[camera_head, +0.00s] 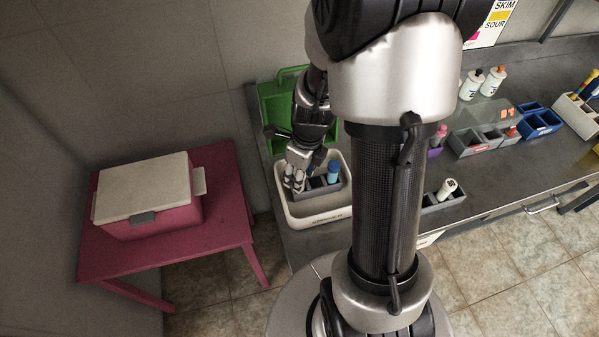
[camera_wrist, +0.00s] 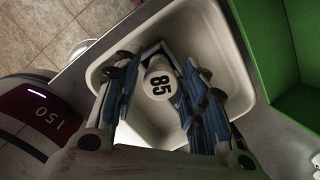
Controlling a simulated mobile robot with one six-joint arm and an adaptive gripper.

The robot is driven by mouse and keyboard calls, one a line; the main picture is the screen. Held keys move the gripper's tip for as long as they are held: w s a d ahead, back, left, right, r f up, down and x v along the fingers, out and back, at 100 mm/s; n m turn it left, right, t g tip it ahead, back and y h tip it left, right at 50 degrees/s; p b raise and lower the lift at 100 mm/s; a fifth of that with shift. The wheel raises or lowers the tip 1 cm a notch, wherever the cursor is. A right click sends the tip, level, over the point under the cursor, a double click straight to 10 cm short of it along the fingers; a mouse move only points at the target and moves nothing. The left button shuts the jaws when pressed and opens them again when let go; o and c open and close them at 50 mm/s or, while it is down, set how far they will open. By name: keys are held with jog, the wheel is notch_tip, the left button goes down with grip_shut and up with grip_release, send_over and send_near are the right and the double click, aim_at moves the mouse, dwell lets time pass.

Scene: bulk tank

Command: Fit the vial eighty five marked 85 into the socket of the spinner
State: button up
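The vial marked 85 (camera_wrist: 160,84) shows its white face, with black digits, between my gripper's fingers in the wrist view. My gripper (camera_wrist: 160,75) looks open, with blue-padded fingers on both sides of the vial; a narrow gap shows at the left finger, and contact at the right is unclear. In the head view my gripper (camera_head: 294,178) points down into a white tub (camera_head: 320,214) with small lettering on its front. The tub holds a grey block (camera_head: 318,184) with a blue vial (camera_head: 333,171) standing at its right. I cannot make out the spinner's socket for certain.
A green bin (camera_head: 285,101) stands behind the tub. On the bench to the right are a grey holder (camera_head: 443,199), grey and blue racks (camera_head: 538,122) and white bottles (camera_head: 492,80). A pink table (camera_head: 213,236) with a lidded box (camera_head: 150,196) stands left.

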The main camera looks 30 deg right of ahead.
jog(key=shift+o, duration=0.2)
notch_tip(320, 180, up, 11)
jog(key=s+p, duration=0.1)
jog(key=p, duration=0.3)
jog(key=s+a+r+n+t, duration=0.1)
jog(key=s+a+r+n, duration=0.4)
jog(key=n, duration=1)
jog(key=s+a+r+n+t, duration=0.2)
jog(key=s+a+r+n, duration=0.3)
jog(key=r+n, duration=0.5)
jog(key=s+n, duration=0.2)
jog(key=n, duration=0.3)
jog(key=shift+s+a+r+n+h+p, duration=0.3)
jog(key=shift+a+r, duration=0.05)
jog(key=shift+r, duration=0.05)
notch_tip(320, 180, down, 2)
jog(key=shift+f+b, duration=0.1)
jog(key=shift+b, duration=0.95)
